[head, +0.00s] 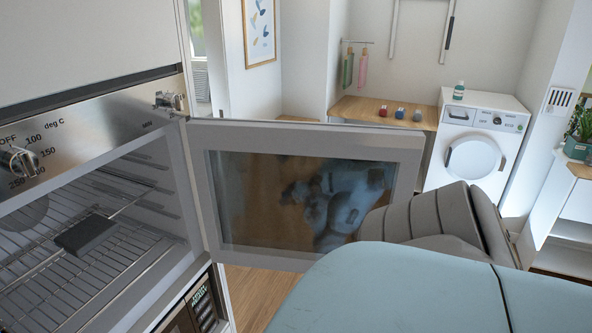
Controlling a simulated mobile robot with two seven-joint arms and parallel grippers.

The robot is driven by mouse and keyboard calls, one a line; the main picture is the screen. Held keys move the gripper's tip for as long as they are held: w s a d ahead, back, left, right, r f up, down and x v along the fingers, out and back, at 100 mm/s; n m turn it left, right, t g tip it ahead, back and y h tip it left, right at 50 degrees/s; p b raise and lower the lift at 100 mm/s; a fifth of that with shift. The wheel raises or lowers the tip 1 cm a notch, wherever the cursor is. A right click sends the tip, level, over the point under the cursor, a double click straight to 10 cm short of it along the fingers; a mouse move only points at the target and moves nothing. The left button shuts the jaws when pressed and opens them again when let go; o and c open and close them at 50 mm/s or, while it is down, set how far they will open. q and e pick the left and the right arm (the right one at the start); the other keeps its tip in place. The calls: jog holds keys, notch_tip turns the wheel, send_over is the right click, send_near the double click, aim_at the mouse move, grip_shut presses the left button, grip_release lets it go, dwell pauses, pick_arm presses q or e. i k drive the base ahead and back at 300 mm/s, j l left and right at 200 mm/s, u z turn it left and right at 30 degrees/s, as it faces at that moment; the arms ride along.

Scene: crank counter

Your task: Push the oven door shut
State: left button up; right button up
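The oven (95,220) is at the left, with its interior and wire racks exposed. Its oven door (300,137) stands wide open, hinged at the oven's right side and reaching out to the right. The door has a grey frame and a dark glass pane (260,200) with a blurred shape in it. One of my arms, light blue and grey, fills the lower right and overlaps the door's lower right corner in the picture. I cannot tell whether it touches the door. Neither gripper shows.
A dark block with a thin rod (86,235) lies on the oven rack. Knobs (18,160) stick out of the control panel above. Farther back are a wooden counter (350,108) with small coloured items and a white washing machine (478,145). Wooden floor (250,290) shows below the door.

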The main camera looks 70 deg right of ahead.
aim_at(276, 195)
jog(key=k+l+u, duration=0.1)
jog(key=k+l, duration=0.25)
jog(key=l, duration=0.2)
jog(key=k+l+u, duration=0.15)
jog(key=k+l, duration=0.2)
jog(key=l, duration=0.2)
jog(key=k+l+u, duration=0.1)
jog(key=k+l, duration=0.25)
jog(key=l, duration=0.15)
jog(key=k+l+u, duration=0.1)
jog(key=l, duration=0.25)
jog(key=k+l, duration=0.2)
jog(key=k+l+u, duration=0.15)
jog(key=l, duration=0.25)
jog(key=l+u, duration=0.1)
jog(key=l, duration=0.45)
jog(key=k+l+u, duration=0.1)
jog(key=l, duration=0.4)
jog(key=i+l, duration=0.1)
jog(key=l, duration=0.25)
jog(key=i+l+u, duration=0.1)
jog(key=l, duration=0.6)
jog(key=k+l+u, duration=0.1)
jog(key=l+u, duration=0.35)
jog(key=k+l+u, duration=0.15)
jog(key=l+u, duration=0.25)
